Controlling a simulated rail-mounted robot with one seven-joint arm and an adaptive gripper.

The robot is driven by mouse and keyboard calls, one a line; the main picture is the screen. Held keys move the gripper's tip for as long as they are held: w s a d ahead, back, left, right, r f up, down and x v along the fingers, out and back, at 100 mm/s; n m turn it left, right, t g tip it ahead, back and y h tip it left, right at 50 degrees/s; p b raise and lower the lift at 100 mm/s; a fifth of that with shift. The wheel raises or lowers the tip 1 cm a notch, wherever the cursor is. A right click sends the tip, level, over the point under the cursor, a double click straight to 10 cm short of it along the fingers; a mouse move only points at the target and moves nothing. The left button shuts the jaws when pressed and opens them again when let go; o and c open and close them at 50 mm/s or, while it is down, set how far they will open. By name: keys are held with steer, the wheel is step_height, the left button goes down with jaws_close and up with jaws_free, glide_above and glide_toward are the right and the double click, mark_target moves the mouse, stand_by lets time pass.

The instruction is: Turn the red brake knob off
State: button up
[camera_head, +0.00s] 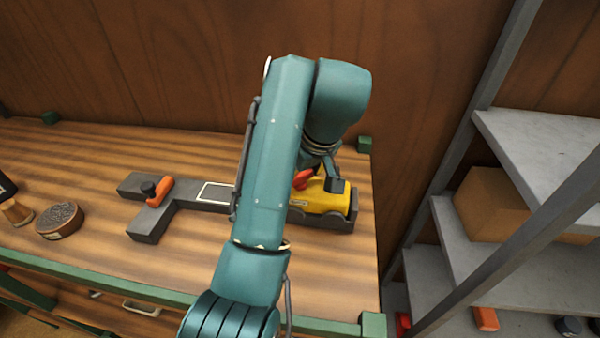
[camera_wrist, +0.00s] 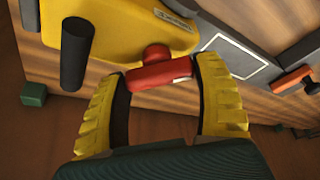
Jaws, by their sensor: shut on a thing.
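The red brake knob (camera_wrist: 158,74) is a bar with a round hub, on the yellow mower body (camera_wrist: 110,25). In the wrist view its bar lies crosswise between the two ridged yellow fingers of my gripper (camera_wrist: 162,72), which is shut on it. In the head view the red knob (camera_head: 303,178) shows just right of my arm, on the yellow mower (camera_head: 322,200). My arm hides part of the mower and most of my gripper there. A dark post (camera_wrist: 75,52) stands up from the mower left of my fingers.
The mower sits at the right end of a grey lift (camera_head: 148,228) on a wooden bench (camera_head: 90,170). An orange handle (camera_head: 160,191) is on the lift's left part. A round brush (camera_head: 60,219) lies farther left. A metal shelf (camera_head: 510,270) with a cardboard box (camera_head: 495,205) stands right.

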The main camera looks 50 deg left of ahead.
steer(key=shift+r, duration=0.1)
stand_by(0.4)
steer(key=o, duration=1.2)
steer(key=v, duration=1.2)
steer(key=shift+w+a, duration=0.1)
